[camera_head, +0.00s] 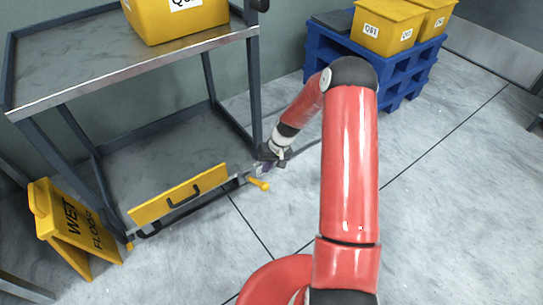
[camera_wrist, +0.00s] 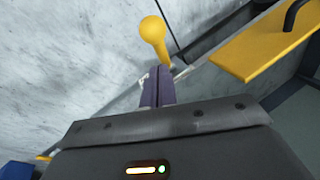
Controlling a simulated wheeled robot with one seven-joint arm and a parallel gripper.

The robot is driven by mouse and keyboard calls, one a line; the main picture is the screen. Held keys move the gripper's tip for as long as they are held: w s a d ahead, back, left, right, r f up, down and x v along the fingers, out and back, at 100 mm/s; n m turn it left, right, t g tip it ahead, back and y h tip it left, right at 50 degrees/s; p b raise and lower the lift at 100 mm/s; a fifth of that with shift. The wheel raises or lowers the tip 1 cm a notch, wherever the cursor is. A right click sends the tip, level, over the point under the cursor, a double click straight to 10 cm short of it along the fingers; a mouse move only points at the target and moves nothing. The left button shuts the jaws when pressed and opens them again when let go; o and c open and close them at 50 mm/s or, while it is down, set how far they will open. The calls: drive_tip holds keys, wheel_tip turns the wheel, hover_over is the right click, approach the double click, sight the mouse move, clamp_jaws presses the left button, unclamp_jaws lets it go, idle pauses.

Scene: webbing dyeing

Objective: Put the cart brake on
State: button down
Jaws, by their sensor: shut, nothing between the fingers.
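The grey cart (camera_head: 133,70) stands at the left in the head view. At its lower front right corner a yellow knobbed lever (camera_head: 260,184) sticks out; it looks like the brake lever. In the wrist view the lever's round yellow knob (camera_wrist: 153,32) shows just beyond my fingertips. My gripper (camera_head: 266,164) is low at that corner, right behind the lever. In the wrist view my gripper (camera_wrist: 157,75) has its dark fingers pressed together with nothing between them. I cannot tell whether the fingers touch the lever.
A yellow panel (camera_head: 150,209) with a black handle runs along the cart's lower front. A yellow wet-floor sign (camera_head: 70,235) stands left of it. A yellow bin (camera_head: 160,20) sits on the cart. Blue pallets (camera_head: 330,48) stand behind. Floor at right is clear.

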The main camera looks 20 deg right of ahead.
drive_tip(key=shift+s+a+f, duration=0.15)
drive_tip(key=shift+s+f, duration=0.35)
drive_tip(key=shift+s, duration=0.05)
drive_tip(key=shift+s+a+f, duration=0.15)
drive_tip(key=shift+s+f, duration=0.3)
drive_tip(key=shift+s, duration=0.05)
drive_tip(key=shift+s+d+f+b, duration=0.2)
drive_tip(key=shift+s+f+b, duration=0.4)
drive_tip(key=shift+s+d+f+b, duration=0.2)
drive_tip(key=shift+s+f+b, duration=0.35)
drive_tip(key=shift+f+b, duration=0.05)
drive_tip(key=p+v, duration=0.2)
drive_tip(key=v, duration=1.1)
drive_tip(key=shift+w+d, duration=0.3)
drive_tip(key=shift+w, duration=0.15)
